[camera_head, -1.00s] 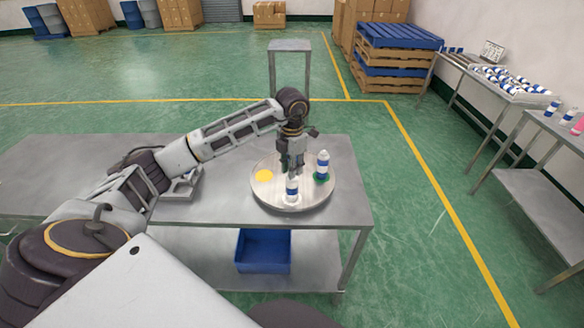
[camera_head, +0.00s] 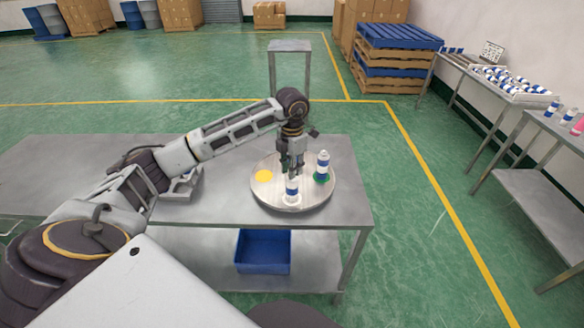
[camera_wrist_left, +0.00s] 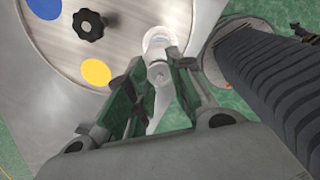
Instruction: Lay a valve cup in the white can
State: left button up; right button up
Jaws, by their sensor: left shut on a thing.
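A white can with a blue band (camera_head: 292,189) stands upright at the near edge of a round metal disc (camera_head: 262,197). In the left wrist view the gripper (camera_wrist_left: 157,80) is shut on a small pale piece (camera_wrist_left: 157,71), likely a valve cup. I cannot tell whether the piece touches the can. A second white and blue can (camera_head: 322,164) stands on a green spot at the right. My right gripper is not in view.
The disc has a yellow spot (camera_head: 264,177), and a black knob (camera_wrist_left: 89,25) and blue spot (camera_wrist_left: 44,7) in the wrist view. It sits on a steel table (camera_head: 345,207). A blue bin (camera_head: 263,252) is on the lower shelf.

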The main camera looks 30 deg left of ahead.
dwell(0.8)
pick_arm(q)
jog(key=o, duration=0.7)
jog(key=shift+o, duration=0.5)
jog(key=o, duration=0.5)
jog(key=shift+r, duration=0.15)
